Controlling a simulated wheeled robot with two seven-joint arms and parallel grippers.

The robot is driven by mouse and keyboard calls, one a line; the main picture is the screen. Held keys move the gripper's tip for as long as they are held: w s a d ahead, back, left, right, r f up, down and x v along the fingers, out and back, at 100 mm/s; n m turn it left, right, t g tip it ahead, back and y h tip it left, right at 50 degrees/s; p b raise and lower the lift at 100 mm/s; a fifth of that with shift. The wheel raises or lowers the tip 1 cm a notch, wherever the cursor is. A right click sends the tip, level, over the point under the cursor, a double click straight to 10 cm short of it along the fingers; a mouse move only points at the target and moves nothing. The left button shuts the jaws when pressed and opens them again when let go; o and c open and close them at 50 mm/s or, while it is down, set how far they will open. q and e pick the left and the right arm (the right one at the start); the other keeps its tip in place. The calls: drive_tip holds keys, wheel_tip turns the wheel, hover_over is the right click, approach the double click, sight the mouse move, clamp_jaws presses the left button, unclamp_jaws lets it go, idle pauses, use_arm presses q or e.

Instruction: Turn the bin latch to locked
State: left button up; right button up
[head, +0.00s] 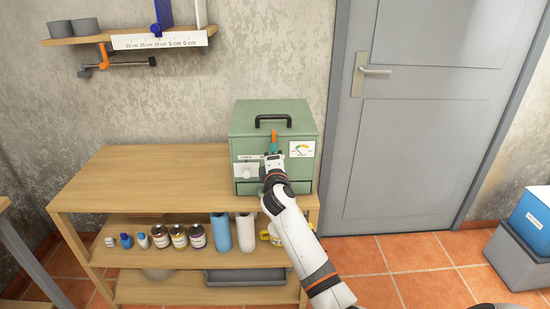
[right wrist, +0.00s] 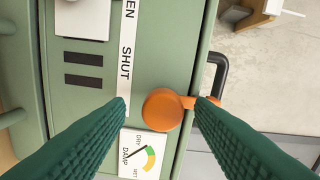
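The green bin (head: 246,122) stands on the right end of the wooden bench top, with a black handle on its lid. Its orange latch (head: 273,137) is on the front; in the head view its arm points up. In the right wrist view the latch (right wrist: 162,110) shows as a round orange hub with its arm reaching right, beside a white strip reading SHUT. My right gripper (right wrist: 162,104) is open, its dark green fingers on either side of the hub; I cannot tell whether they touch it. In the head view my right gripper (head: 272,159) hides part of the front. My left gripper is out of view.
A damp gauge (head: 302,149) and a white panel with a knob (head: 246,171) flank the latch. The bench (head: 140,180) holds cans, bottles and rolls on its lower shelf. A grey door (head: 420,110) is to the right. The bench top left of the bin is clear.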

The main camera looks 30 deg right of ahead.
drive_tip(key=v, duration=1.2)
idle(0.4)
